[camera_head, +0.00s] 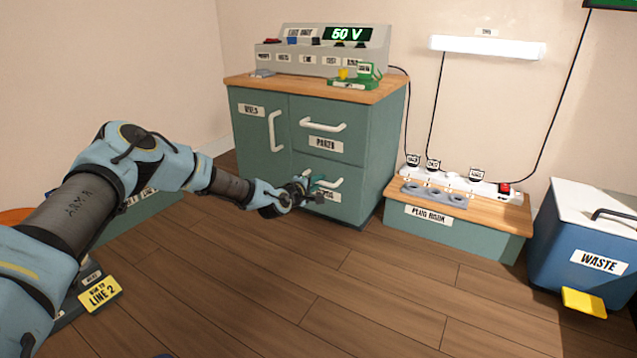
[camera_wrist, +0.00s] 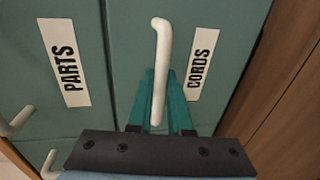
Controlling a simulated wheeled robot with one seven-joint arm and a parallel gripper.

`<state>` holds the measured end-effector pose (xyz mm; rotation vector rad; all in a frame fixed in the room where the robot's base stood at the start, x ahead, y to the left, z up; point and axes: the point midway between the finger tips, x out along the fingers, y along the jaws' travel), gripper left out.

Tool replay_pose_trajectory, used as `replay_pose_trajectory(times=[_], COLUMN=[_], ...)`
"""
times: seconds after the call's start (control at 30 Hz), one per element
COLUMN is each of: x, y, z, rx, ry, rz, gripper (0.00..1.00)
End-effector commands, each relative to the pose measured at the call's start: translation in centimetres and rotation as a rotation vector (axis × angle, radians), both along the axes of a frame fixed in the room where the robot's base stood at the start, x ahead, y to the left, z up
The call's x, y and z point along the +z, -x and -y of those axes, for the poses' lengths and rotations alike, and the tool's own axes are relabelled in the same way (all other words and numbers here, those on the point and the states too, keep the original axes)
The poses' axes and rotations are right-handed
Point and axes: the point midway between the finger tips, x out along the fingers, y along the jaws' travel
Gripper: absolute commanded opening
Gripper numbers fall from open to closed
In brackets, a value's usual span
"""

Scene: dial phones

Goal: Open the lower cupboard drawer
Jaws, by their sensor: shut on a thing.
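The lower cupboard drawer (camera_head: 345,208) is in the green cupboard, under the drawer marked PARTS. It looks flush with the cupboard front. Its white handle (camera_wrist: 159,70) stands beside the label CORDS (camera_wrist: 202,64) in the wrist view. My gripper (camera_head: 314,188) is at this handle, and its teal fingers (camera_wrist: 160,97) lie on both sides of the bar, shut on it. In the head view my gripper hides part of the handle and part of the label.
The upper drawer's handle (camera_head: 323,126) and a cupboard door handle (camera_head: 275,131) are near. A low plug bench (camera_head: 460,238) and a blue waste bin (camera_head: 590,240) stand to the right. The wooden floor (camera_head: 330,285) before the cupboard is clear.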

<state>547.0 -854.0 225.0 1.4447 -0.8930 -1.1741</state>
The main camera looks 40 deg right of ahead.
Motion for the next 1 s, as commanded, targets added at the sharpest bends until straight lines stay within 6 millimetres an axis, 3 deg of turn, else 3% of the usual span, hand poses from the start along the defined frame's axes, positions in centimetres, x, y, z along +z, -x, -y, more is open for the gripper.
replay_pose_trajectory(times=[0.17,0.37,1.0], x=[0.1,0.3,0.4], y=[0.0,0.6,4.8], z=[-0.5,-2.9,-18.7], rx=[0.001,0.002,0.004], ry=[-0.001,-0.003,-0.002], rz=[-0.001,-0.004,-0.005], gripper=[0.00,0.00,0.00])
